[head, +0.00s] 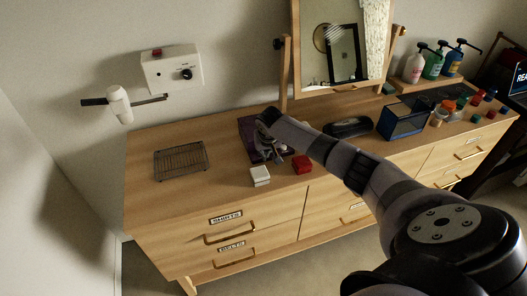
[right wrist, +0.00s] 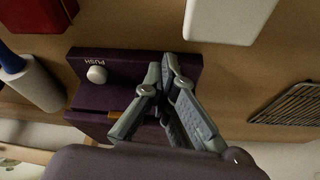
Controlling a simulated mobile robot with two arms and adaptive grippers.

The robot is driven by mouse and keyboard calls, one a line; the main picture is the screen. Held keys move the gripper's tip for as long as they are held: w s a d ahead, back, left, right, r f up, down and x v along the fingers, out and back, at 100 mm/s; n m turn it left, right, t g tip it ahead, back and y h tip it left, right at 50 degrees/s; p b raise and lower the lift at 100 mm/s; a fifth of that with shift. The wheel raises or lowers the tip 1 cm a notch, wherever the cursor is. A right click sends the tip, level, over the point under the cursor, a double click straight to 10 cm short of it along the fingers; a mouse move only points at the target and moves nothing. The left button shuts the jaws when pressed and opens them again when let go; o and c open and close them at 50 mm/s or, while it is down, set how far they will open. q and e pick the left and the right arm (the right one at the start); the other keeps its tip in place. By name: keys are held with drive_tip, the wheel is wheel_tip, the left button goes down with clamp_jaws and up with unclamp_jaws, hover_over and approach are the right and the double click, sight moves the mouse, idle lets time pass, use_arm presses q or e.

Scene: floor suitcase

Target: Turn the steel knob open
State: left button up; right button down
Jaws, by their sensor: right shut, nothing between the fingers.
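A dark purple box (head: 248,146) stands on the wooden dresser, partly hidden behind my right arm in the head view. In the right wrist view, the purple box (right wrist: 120,63) shows a PUSH label and a round pale metallic knob (right wrist: 96,74) beside it. My right gripper (right wrist: 168,66) is shut and empty over the box, to the right of the knob and apart from it in that view. In the head view, the right gripper (head: 274,157) is in front of the box. I cannot tell whether it touches the box. My left gripper is not in view.
A white block (head: 260,176) and a red block (head: 302,164) lie near the gripper. A wire rack (head: 181,160) is to the left. A black case (head: 348,127), a blue bin (head: 400,121) and a mirror stand (head: 287,75) are to the right. The front-left dresser top is clear.

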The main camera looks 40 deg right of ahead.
drive_tip(key=shift+d+r+n, duration=0.1)
drive_tip(key=shift+d+n, duration=0.1)
drive_tip(key=shift+n, duration=0.4)
drive_tip(key=shift+d+p, duration=0.1)
drive_tip(key=shift+p, duration=0.25)
drive_tip(key=shift+d, duration=0.15)
drive_tip(key=shift+w+r, duration=0.15)
drive_tip(key=shift+w, duration=0.05)
